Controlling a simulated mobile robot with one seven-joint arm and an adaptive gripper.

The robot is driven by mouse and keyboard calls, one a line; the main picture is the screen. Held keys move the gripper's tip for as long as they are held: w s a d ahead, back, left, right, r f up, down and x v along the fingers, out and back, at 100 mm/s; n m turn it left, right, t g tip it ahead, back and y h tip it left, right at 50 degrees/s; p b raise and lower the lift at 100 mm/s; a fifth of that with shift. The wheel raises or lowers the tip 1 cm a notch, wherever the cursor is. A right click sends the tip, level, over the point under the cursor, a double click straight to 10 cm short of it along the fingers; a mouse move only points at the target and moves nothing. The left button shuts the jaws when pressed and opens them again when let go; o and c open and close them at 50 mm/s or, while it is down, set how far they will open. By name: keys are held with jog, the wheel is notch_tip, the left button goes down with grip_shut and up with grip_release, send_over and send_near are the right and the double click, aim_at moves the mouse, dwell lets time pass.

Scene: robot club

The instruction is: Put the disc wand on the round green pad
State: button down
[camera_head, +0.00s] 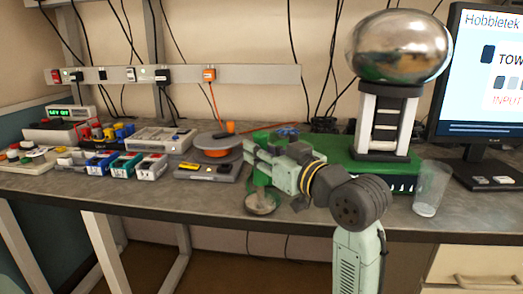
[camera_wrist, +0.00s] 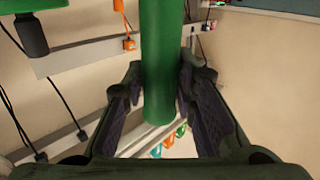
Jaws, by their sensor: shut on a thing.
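My gripper (camera_head: 258,160) is shut on the green handle of the disc wand (camera_head: 262,180), above the front of the bench. The wand looks roughly upright, with its grey metal disc at the lower end. In the wrist view the green handle (camera_wrist: 160,60) stands between the two dark fingers of my gripper (camera_wrist: 162,80). A dark green edge shows around the disc and may be the round green pad (camera_head: 246,207); the disc hides most of it. I cannot tell whether disc and pad touch.
A silver ball on a column (camera_head: 400,50) stands on a green base (camera_head: 345,160) behind my arm. A clear glass (camera_head: 431,190) is at right, by the monitor (camera_head: 490,90). An orange spool (camera_head: 217,145) and several instruments crowd the left. The bench's front edge is close below.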

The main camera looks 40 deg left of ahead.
jog(key=c, duration=1.3)
grip_release()
